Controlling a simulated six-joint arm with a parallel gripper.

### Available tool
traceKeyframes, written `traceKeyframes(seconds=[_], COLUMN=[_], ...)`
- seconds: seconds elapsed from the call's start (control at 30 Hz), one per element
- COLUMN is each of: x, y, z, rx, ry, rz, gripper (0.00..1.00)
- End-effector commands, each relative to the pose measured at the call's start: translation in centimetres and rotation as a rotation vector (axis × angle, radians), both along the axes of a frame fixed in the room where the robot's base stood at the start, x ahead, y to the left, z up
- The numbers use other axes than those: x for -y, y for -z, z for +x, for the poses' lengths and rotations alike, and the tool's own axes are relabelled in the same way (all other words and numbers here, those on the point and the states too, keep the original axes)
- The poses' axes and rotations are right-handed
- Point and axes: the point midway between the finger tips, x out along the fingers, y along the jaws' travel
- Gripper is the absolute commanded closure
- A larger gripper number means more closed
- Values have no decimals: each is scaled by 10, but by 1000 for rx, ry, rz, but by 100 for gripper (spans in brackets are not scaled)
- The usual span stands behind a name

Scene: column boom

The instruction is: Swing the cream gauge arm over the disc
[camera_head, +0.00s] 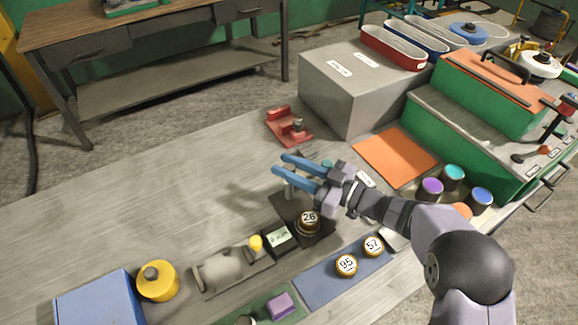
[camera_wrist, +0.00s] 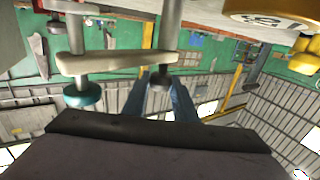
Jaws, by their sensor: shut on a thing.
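The disc marked 26 (camera_head: 308,220) sits on a dark base (camera_head: 289,206), with a grey post (camera_head: 289,188) standing behind it. In the wrist view the cream gauge arm (camera_wrist: 115,62) spans between two grey rods. One end has a teal knob (camera_wrist: 83,97), the other a dark knob (camera_wrist: 158,82). My gripper (camera_head: 279,164) has its blue fingers on either side of the dark-knob end of the arm. The exact contact is hidden. A gold-rimmed disc (camera_wrist: 270,16) shows at the upper right there, apart from the arm. My fingers hide the arm in the head view.
Discs marked 95 (camera_head: 346,265) and 52 (camera_head: 373,246) lie on a blue mat (camera_head: 322,279) in front. A red fixture (camera_head: 288,127) stands behind my gripper. An orange mat (camera_head: 396,157) and a grey box (camera_head: 350,90) lie to the right.

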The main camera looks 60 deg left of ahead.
Motion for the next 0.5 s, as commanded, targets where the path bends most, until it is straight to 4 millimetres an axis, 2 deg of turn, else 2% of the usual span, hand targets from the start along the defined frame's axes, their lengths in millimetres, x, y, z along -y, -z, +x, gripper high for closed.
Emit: traceKeyframes(seconds=[0.27,0.5], x=[0,0], y=[0,2], z=[-1,-3], rx=[-1,0], ry=[108,291], rz=[-2,-1], gripper=[100,100])
